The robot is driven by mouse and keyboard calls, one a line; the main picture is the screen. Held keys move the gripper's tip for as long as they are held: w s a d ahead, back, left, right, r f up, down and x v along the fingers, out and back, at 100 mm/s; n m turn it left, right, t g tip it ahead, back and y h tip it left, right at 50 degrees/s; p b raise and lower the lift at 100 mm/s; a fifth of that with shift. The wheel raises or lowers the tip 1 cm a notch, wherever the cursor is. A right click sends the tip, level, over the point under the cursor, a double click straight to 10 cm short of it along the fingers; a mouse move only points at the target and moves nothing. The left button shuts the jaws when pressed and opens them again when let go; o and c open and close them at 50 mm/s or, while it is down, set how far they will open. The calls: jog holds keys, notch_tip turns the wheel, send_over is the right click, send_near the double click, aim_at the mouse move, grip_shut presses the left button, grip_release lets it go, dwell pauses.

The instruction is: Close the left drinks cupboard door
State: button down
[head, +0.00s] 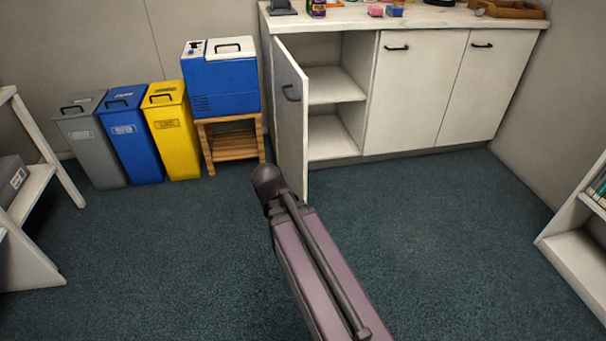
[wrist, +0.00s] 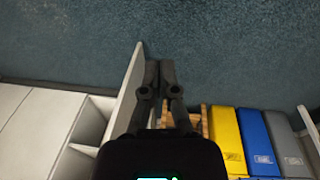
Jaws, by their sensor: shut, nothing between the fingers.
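In the wrist view the door (wrist: 127,90) shows edge-on, left of my gripper (wrist: 159,66). My gripper is shut and empty, on the door's outer side, close to its free edge. I cannot tell whether the fingers touch the door. In the head view my arm hides the gripper.
A blue and white cool box (head: 221,85) sits on a wooden stand (head: 233,145) left of the door. Yellow (head: 173,133), blue (head: 131,140) and grey (head: 95,145) bins stand farther left. Two other cupboard doors (head: 415,90) (head: 487,85) are closed. The carpet (head: 430,230) in front is clear.

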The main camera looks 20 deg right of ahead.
jog(key=shift+n+g+y, duration=0.4)
jog(key=shift+n+y, duration=0.4)
jog(key=shift+n, duration=0.1)
jog(key=s+a, duration=0.1)
jog(key=a, duration=0.1)
jog(key=s+a, duration=0.2)
jog(key=shift+a, duration=0.15)
